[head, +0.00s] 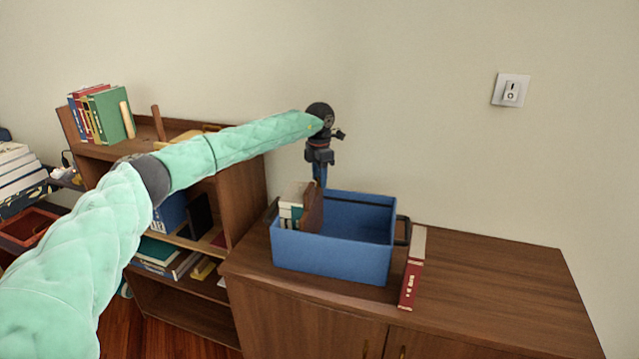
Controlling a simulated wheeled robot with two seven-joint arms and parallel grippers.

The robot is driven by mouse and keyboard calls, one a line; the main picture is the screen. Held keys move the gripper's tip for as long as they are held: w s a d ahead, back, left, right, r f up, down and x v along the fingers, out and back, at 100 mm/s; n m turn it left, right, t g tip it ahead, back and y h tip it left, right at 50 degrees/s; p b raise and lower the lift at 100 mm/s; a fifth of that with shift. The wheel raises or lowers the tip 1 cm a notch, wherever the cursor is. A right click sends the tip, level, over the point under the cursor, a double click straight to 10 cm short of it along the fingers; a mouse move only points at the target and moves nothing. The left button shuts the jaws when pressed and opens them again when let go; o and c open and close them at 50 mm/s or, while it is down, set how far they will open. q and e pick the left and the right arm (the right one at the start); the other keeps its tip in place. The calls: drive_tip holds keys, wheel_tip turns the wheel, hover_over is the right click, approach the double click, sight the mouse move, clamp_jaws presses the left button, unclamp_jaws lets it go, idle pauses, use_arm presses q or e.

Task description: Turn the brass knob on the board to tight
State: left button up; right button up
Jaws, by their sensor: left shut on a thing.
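I see no brass knob that I can make out, and no board that I can identify as the one named. My left gripper (320,180) points down over the blue bin (335,262), at its back left. It is shut, and a brown upright slab (313,208) stands in the bin right at its fingertips. The slab leans slightly beside pale books (291,206) in the left part of the bin. The slab's lower part is hidden by the bin wall, and the exact grip is too small to see. My right gripper is not in view.
The cabinet top further right is clear. A bookshelf (240,205) with several books (112,115) stands left.

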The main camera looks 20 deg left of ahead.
use_arm(q)
drive_tip(key=shift+f+m+b, duration=0.1)
drive_tip(key=shift+m+b, duration=0.2)
drive_tip(key=shift+m, duration=0.2)
drive_tip(key=shift+m+b, duration=0.35)
drive_tip(key=shift+m, duration=0.05)
drive_tip(key=m+b, duration=0.2)
drive_tip(key=m, duration=0.1)
drive_tip(key=shift+r+m+b, duration=0.2)
drive_tip(key=shift+m+b, duration=0.35)
drive_tip(key=shift+m, duration=1.15)
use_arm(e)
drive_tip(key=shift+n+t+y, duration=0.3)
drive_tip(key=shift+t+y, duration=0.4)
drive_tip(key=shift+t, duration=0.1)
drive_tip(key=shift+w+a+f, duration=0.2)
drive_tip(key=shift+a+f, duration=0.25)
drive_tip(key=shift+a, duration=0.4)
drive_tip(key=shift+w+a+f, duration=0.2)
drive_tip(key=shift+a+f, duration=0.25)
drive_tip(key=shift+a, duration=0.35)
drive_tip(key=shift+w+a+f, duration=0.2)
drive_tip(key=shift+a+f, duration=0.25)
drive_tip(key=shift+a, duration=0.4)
